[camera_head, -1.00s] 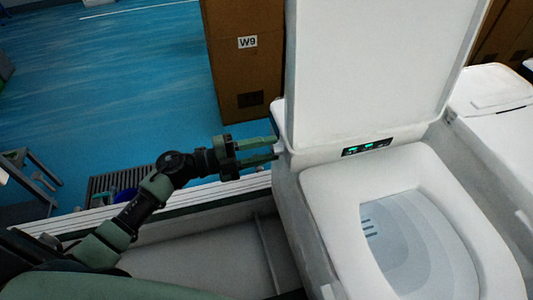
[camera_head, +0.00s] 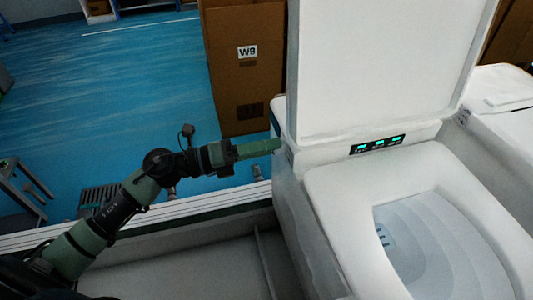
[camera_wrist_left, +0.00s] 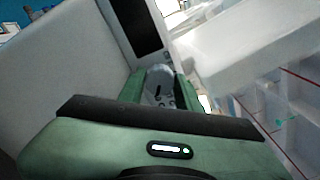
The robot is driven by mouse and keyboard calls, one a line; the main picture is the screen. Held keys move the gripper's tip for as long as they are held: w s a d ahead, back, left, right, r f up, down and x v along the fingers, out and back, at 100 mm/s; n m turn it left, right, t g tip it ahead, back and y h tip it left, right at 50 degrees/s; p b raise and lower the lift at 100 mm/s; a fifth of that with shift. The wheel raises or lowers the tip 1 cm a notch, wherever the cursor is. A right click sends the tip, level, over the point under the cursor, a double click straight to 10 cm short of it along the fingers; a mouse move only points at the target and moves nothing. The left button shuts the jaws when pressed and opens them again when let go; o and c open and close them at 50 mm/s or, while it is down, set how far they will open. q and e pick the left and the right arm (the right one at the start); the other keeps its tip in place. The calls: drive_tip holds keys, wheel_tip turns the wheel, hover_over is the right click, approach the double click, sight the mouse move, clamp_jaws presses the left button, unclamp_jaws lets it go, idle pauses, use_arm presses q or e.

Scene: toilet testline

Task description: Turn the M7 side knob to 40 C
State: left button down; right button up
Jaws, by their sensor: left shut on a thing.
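The white toilet stands at the right in the head view, with its lid (camera_head: 380,65) raised. The M7 side knob (camera_wrist_left: 160,88) is a small pale round part on the toilet's side, between my left fingers in the left wrist view. My left gripper (camera_head: 278,146) reaches in from the left and is shut on the knob. In the head view its fingers line up edge-on and hide the knob. A dark panel with several green lit readouts (camera_head: 377,145) sits behind the seat; its figures are too small to read. My right gripper is not in view.
A brown carton labelled W9 (camera_head: 245,85) stands on the blue floor behind the gripper. A white-edged rail (camera_head: 170,213) runs below my left arm. Another white unit (camera_head: 500,110) stands at the far right.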

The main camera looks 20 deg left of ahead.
use_arm(q)
drive_tip(key=shift+f+m+b, duration=0.15)
drive_tip(key=shift+m+b, duration=0.3)
drive_tip(key=shift+m, duration=0.25)
drive_tip(key=c, duration=1)
unclamp_jaws()
drive_tip(key=shift+o, duration=0.2)
drive_tip(key=b+v, duration=0.2)
drive_tip(key=v, duration=0.5)
drive_tip(key=shift+s+a, duration=0.25)
drive_tip(key=shift+a, duration=0.05)
